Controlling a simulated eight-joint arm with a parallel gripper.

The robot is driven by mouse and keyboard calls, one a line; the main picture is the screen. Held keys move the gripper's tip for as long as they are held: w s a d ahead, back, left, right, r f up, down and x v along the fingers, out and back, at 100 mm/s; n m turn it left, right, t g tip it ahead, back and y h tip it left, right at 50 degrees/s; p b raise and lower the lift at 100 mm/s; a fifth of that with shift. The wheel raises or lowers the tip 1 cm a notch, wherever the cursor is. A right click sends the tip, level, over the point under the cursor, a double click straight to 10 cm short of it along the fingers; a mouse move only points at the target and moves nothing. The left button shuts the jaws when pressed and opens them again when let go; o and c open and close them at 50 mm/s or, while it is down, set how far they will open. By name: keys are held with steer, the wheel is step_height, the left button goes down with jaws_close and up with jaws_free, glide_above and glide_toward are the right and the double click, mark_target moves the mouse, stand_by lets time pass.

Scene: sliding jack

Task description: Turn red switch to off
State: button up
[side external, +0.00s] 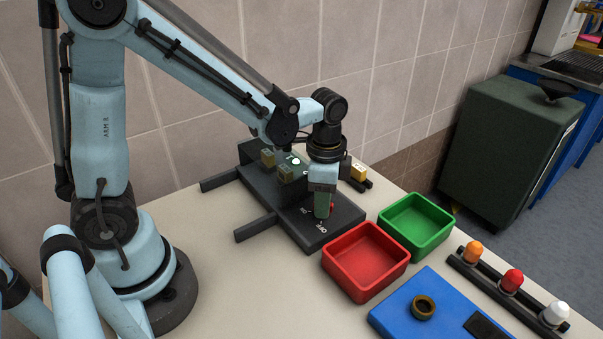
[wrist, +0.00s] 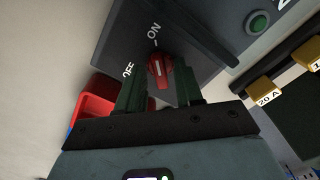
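The red switch (wrist: 160,72) is a small knob with a white line, on the sloped face of a dark grey box (side external: 347,215). In the wrist view its line runs roughly up and down, and its upper end is near the ON label (wrist: 153,30). The OFF label (wrist: 128,70) is to its left. My gripper (wrist: 160,76) points down at the box with its green fingers apart, one on each side of the switch. Narrow gaps seem to show beside the knob; contact is hard to tell. In the side view my gripper (side external: 322,214) hides most of the switch.
A red bin (side external: 365,262) and a green bin (side external: 416,224) stand right of the box. A green button (wrist: 258,23) and yellow fuse blocks (wrist: 266,90) are close by on the box. A blue board (side external: 398,319) and a rack of coloured pieces (side external: 512,281) are at front right.

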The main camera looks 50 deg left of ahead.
jaws_close()
steer(key=shift+n, duration=0.3)
steer(key=n, duration=0.3)
steer(key=shift+n, duration=0.3)
steer(key=n, duration=0.4)
steer(key=shift+n, duration=0.3)
steer(key=n, duration=0.4)
steer(key=shift+n, duration=2.5)
